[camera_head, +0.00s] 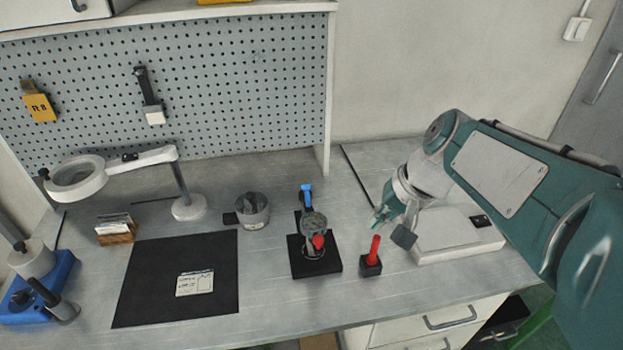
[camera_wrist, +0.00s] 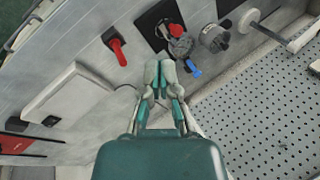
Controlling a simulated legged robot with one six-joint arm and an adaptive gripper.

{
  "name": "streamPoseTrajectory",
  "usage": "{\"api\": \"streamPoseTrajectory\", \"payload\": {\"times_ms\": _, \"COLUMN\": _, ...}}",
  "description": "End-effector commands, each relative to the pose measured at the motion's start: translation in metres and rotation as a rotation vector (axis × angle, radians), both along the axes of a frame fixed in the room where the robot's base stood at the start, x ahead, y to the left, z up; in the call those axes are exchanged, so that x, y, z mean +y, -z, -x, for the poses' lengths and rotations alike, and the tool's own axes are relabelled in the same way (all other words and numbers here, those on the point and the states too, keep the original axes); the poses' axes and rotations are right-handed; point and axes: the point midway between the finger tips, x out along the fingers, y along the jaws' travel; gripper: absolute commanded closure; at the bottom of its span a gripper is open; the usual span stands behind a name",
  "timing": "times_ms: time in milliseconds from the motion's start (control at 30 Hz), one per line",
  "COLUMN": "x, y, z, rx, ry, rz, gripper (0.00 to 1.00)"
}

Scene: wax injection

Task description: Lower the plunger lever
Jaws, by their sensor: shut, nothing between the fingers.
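A small grey injector (camera_head: 313,228) stands on a black square base (camera_head: 325,264) in the middle of the bench. A lever with a blue grip (camera_head: 307,192) rises upright from it, and a red knob (camera_head: 318,242) is on its front. In the wrist view, the blue grip (camera_wrist: 193,68) lies just right of my fingertips and the red knob (camera_wrist: 176,30) lies above them. My gripper (camera_head: 378,220) is shut and empty, right of the injector and apart from it. Its closed fingers also show in the wrist view (camera_wrist: 160,72).
A red handle (camera_head: 374,248) stands on a small black block (camera_head: 370,267) near my gripper. A grey cup (camera_head: 253,212) stands left of the injector. A flat white device (camera_head: 455,240) lies to the right. A black mat (camera_head: 150,270) and magnifier lamp (camera_head: 188,207) are left. A pegboard (camera_head: 240,90) stands behind.

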Motion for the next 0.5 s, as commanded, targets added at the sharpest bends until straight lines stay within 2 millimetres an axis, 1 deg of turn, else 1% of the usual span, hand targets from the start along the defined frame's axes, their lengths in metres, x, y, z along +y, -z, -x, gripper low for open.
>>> {"api": "streamPoseTrajectory", "payload": {"times_ms": 33, "x": 0.002, "y": 0.003, "z": -0.011, "rx": 0.026, "ry": 0.01, "rz": -0.032, "gripper": 1.0}}
{"api": "streamPoseTrajectory", "payload": {"times_ms": 267, "x": 0.016, "y": 0.014, "z": -0.058, "rx": 0.131, "ry": 0.051, "rz": -0.194, "gripper": 1.0}}
{"api": "streamPoseTrajectory", "payload": {"times_ms": 500, "x": 0.025, "y": 0.031, "z": -0.109, "rx": 0.228, "ry": 0.094, "rz": -0.369, "gripper": 1.0}}
